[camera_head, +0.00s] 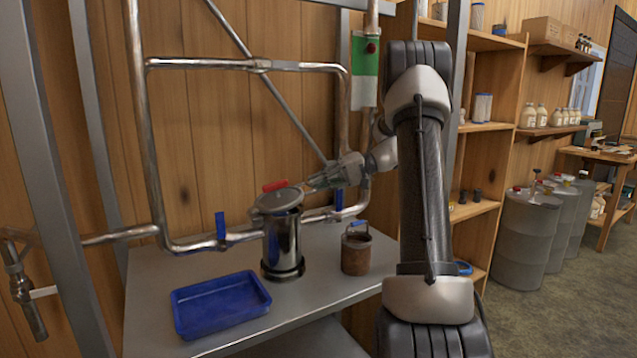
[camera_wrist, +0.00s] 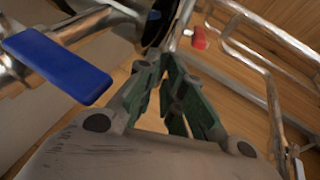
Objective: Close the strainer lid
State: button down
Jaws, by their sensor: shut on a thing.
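The strainer (camera_head: 283,243) is an upright shiny metal cylinder with a dark base, on the grey bench. Its round grey lid (camera_head: 270,203) lies over the top, with a red handle (camera_head: 275,185) on it. I cannot tell whether the lid is fully seated. My gripper (camera_head: 309,186) reaches in from the right, at the lid's right edge. In the wrist view, the green fingers of my gripper (camera_wrist: 167,60) come together at the tips beside a metal part and the dark round lid (camera_wrist: 154,25). The fingers hide the exact contact. The red handle (camera_wrist: 199,38) shows just beyond.
A blue tray (camera_head: 220,303) lies front left of the strainer, and a rusty can (camera_head: 356,252) stands to its right. Pipes with a blue valve handle (camera_head: 220,226) run behind; a blue handle is close in the wrist view (camera_wrist: 60,66). Shelves and drums (camera_head: 525,228) stand at right.

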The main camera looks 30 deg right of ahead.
jog(key=c, duration=1.5)
grip_release()
